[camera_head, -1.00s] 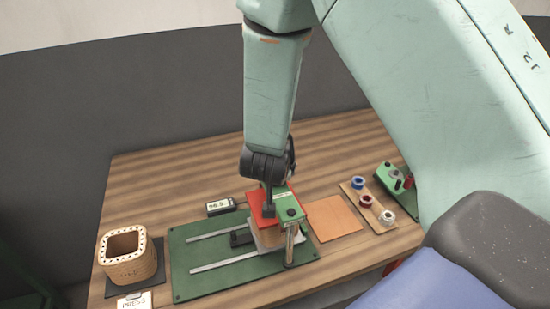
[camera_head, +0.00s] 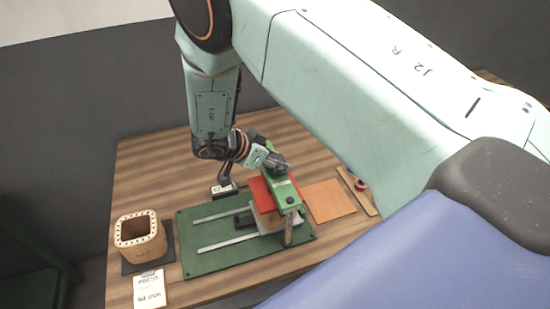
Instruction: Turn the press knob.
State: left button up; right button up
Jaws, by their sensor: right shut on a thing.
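The press has a green baseplate (camera_head: 222,261) with two metal rails. A green beam (camera_head: 284,190) lies across the top, over a red plate (camera_head: 260,191) and a pale block on the rails. A dark round cap (camera_head: 291,200) sits at the beam's near end, above a metal post. My right gripper (camera_head: 277,163) is at the beam's far end, shut on the press knob; its fingers hide the knob and most of the contact. My left gripper is not in view.
A perforated tan coil box (camera_head: 140,252) stands at the left, behind a white card (camera_head: 149,289). A small display (camera_head: 225,191) is behind the press. An orange square sheet (camera_head: 330,201) and a washer board (camera_head: 358,192) lie right. The wooden table is clear at back left.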

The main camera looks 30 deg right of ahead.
jog(key=m+g, duration=0.3)
jog(key=m, duration=0.1)
jog(key=shift+f+b, duration=0.1)
jog(key=shift+b, duration=0.25)
jog(key=m+g+b, duration=0.1)
jog(key=m+g+y+b, duration=0.1)
jog(key=m, duration=0.1)
jog(key=shift+w+f+m+g+b, duration=0.1)
jog(key=shift+f+m+g+b, duration=0.05)
jog(key=shift+m+g+b, duration=0.15)
jog(key=m+g+y+b, duration=0.1)
jog(key=m+y+b, duration=0.1)
jog(key=m+b, duration=0.1)
jog(key=m+g+y+b, duration=0.2)
jog(key=m+b, duration=0.1)
jog(key=b, duration=0.3)
jog(key=shift+m, duration=0.4)
jog(key=shift+r+m+g+y+b, duration=0.25)
jog(key=shift+m+y+b, duration=0.35)
jog(key=shift+b, duration=0.45)
jog(key=o, duration=1.2)
jog(key=shift+s, duration=0.2)
jog(key=shift+c, duration=0.2)
jog(key=shift+w, duration=0.1)
